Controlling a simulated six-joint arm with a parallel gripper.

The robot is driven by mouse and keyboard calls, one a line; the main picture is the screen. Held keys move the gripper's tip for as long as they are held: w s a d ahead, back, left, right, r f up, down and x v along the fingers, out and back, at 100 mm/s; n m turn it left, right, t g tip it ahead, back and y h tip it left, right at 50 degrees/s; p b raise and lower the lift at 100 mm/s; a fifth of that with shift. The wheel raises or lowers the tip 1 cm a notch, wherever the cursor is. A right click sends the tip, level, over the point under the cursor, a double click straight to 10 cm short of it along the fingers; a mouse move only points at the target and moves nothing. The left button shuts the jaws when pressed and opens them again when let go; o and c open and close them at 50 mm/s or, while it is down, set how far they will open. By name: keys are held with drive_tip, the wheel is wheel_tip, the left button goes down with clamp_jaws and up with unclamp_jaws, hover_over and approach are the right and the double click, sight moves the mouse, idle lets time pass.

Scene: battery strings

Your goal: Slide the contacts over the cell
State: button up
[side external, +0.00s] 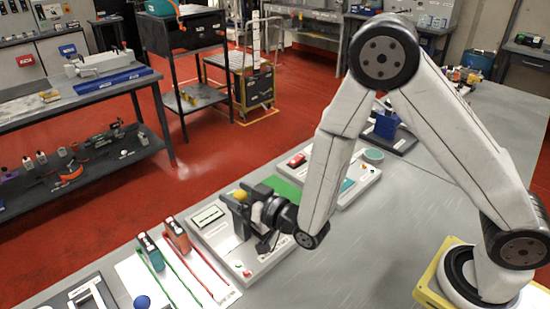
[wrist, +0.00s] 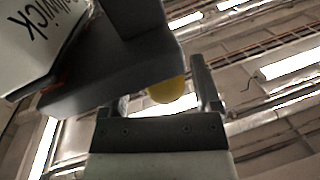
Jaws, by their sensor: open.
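A pale tester base (side external: 262,262) with a small display (side external: 208,217) lies on the bench at lower middle. A yellow knob (side external: 240,195) shows at the top of dark parts on it. My gripper (side external: 238,205) is at those parts, and its fingers blend with them in the side view. In the wrist view the yellow knob (wrist: 167,90) appears between the two open fingers of my gripper (wrist: 163,86); contact cannot be told. A dark block (wrist: 110,65) covers part of the left finger. I cannot make out the cell or the contacts separately.
A teal block (side external: 150,250) and a reddish block (side external: 177,235) stand on a white sheet (side external: 133,275) with green and red leads, left of the tester. Another pale device (side external: 352,188) with a red button lies behind. The bench right of the tester is clear.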

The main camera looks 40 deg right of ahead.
drive_tip(key=s+d, duration=0.1)
drive_tip(key=s, duration=0.5)
drive_tip(key=shift+s+d, duration=0.25)
drive_tip(key=shift+s, duration=0.15)
drive_tip(key=shift+r, duration=0.1)
drive_tip(key=w+d+m+g+h, duration=0.1)
drive_tip(key=w+d+g+h, duration=0.1)
drive_tip(key=d+g, duration=0.35)
drive_tip(key=s+d+n+g+h, duration=0.1)
drive_tip(key=s+d+g, duration=0.7)
drive_tip(key=s, duration=0.4)
drive_tip(key=shift+d+g, duration=0.15)
drive_tip(key=shift+g, duration=0.6)
